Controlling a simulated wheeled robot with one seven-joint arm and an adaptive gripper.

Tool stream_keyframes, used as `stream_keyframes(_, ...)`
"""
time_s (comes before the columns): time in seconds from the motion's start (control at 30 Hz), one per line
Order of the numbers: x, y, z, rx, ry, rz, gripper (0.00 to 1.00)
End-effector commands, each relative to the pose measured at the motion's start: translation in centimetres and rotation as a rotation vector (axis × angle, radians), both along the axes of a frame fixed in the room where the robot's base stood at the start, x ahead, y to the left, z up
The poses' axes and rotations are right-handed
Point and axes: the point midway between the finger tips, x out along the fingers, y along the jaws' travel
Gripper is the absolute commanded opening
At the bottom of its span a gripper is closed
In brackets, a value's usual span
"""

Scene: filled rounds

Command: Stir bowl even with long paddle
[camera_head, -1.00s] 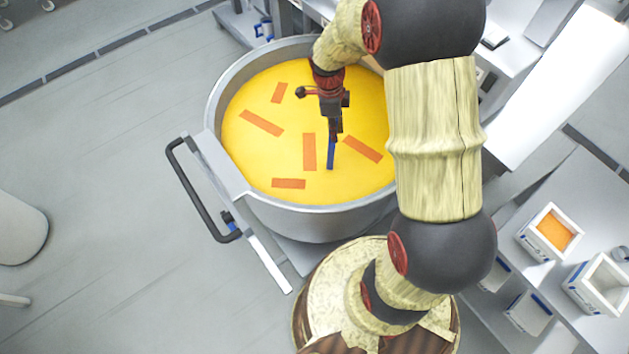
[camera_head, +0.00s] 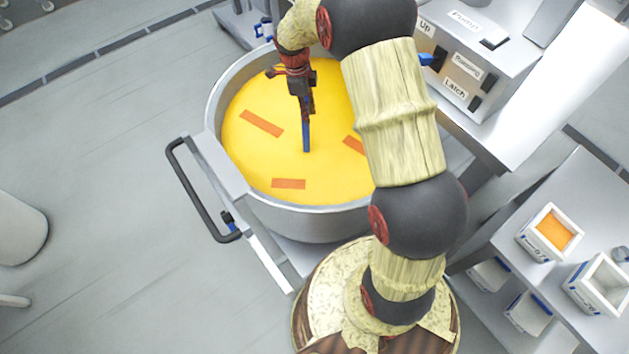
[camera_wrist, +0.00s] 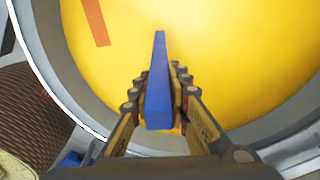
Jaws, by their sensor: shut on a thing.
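A large grey metal bowl (camera_head: 300,222) holds yellow contents (camera_head: 265,160). Orange strips lie on the yellow surface: one at upper left (camera_head: 261,123), one near the front (camera_head: 288,184), and one at the right (camera_head: 354,145), partly behind my arm. My gripper (camera_head: 306,104) is over the bowl, shut on a blue paddle (camera_head: 306,138). The paddle points down, its lower end at or in the yellow surface. The wrist view shows the blue paddle (camera_wrist: 158,90) between both fingers and one orange strip (camera_wrist: 96,22). My arm hides the bowl's right side.
A black handle (camera_head: 195,200) sticks out at the bowl's left. A machine with labelled switches (camera_head: 465,70) stands behind right. A shelf at the right carries a white bin with orange contents (camera_head: 553,232) and another white bin (camera_head: 600,284).

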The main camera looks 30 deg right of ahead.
Motion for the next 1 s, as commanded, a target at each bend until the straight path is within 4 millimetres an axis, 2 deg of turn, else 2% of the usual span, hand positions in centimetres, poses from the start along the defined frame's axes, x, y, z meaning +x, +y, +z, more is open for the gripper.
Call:
stream_keyframes(0.1,1.2,1.3,0.0,-0.001,0.001,0.003,0.00)
stream_keyframes(0.3,1.5,1.9,0.1,-0.001,-0.001,0.000,0.00)
stream_keyframes(0.8,-6.2,0.3,0.1,0.000,0.000,-0.001,0.00)
stream_keyframes(1.0,-7.2,0.2,0.0,-0.001,-0.001,0.000,0.00)
